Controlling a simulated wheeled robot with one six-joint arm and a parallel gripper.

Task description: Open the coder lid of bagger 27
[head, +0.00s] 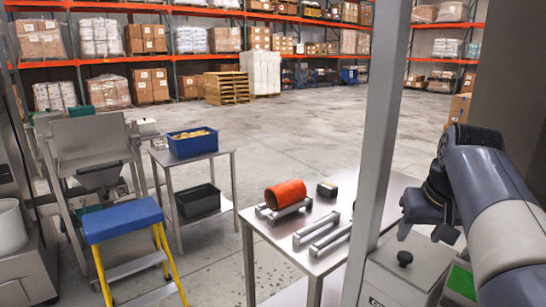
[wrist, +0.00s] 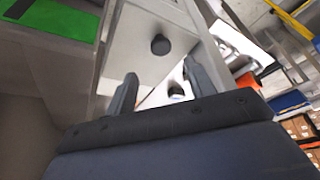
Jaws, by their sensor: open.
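A light grey box with a flat lid (head: 425,262) stands at the lower right of the head view. A black round knob (head: 405,258) sits on the lid, which looks shut. Lettering on the box front is cut off, so I cannot read which bagger it is. My gripper (head: 425,234) is above the box, pointing down. In the wrist view my gripper (wrist: 161,68) is open and empty. The knob (wrist: 160,44) shows there just beyond the fingertips, roughly between them, on the pale lid (wrist: 150,18). The fingers look apart from the knob.
A green panel (head: 462,281) lies right of the box. A grey post (head: 378,150) stands close on its left. A steel table (head: 275,232) holds an orange roll (head: 286,193) and metal bars. A blue-topped step stool (head: 122,220) stands left. The floor behind is open.

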